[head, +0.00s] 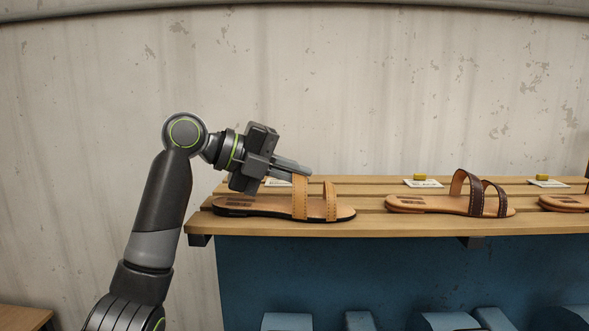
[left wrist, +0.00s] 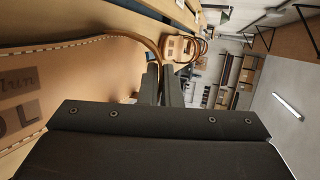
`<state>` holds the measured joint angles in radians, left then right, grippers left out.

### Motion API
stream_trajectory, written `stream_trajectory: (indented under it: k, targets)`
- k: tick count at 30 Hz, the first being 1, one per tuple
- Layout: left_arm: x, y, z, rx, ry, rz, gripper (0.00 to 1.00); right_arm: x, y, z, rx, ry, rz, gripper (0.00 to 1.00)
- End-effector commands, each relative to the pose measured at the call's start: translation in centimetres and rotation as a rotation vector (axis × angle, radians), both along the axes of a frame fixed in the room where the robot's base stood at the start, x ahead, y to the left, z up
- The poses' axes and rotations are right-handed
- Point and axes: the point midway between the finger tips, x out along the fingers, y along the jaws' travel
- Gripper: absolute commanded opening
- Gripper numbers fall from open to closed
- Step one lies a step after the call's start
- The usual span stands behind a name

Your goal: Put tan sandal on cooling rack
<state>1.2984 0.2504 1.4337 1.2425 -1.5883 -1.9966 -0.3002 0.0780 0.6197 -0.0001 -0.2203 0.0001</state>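The tan sandal (head: 262,207) has two light tan straps and lies on the left end of the slatted wooden rack (head: 365,226), toe to the right. My left gripper (head: 297,171) is at the top of its rear strap, coming in from the left. In the left wrist view, the sandal (left wrist: 85,60) fills the left side, and its strap runs between the two close fingers (left wrist: 161,85) of the gripper, which look shut on it. The fingers partly hide the strap top. My right gripper is not in view.
A dark-strapped sandal (head: 432,204) lies farther right on the rack, with another sandal (head: 567,203) cut off at the right edge. White cards with yellow blocks (head: 420,178) stand along the back. Blue shapes (head: 450,321) sit below. Bare rack lies between the sandals.

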Motion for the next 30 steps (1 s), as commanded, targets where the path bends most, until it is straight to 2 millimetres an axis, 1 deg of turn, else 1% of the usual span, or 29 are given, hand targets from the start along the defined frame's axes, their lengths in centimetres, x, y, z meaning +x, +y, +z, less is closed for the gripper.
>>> stream_trajectory:
  k: [3, 8, 9, 12, 14, 21, 25, 27, 30]
  targets:
    - [0.0, 0.0, 0.1, 0.0, -0.002, 0.0, 0.0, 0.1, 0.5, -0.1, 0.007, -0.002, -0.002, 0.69]
    - [0.0, 0.0, -0.3, -0.001, -0.001, 0.0, 0.0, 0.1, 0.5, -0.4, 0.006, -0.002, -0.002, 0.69]
    - [0.0, 0.0, -0.3, 0.0, 0.0, 0.0, 0.07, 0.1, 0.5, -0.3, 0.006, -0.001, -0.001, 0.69]
    - [0.0, 0.0, -0.3, 0.001, 0.0, 0.0, 0.2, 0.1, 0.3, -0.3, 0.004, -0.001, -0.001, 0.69]
    - [0.0, 0.0, -0.3, 0.001, 0.0, 0.0, 0.26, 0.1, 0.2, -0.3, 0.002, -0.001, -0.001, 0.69]
    - [0.0, 0.0, -0.3, 0.001, 0.0, 0.0, 0.26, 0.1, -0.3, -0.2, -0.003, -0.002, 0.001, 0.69]
    - [0.0, 0.1, 0.1, 0.001, 0.0, 0.001, 0.26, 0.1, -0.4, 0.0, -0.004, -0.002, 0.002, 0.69]
    - [-0.2, 0.9, 0.1, 0.002, -0.002, 0.004, 0.26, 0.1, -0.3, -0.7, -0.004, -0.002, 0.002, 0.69]
    - [-0.7, 2.4, 0.6, 0.003, -0.003, 0.004, 0.26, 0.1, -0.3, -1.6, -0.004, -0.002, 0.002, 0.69]
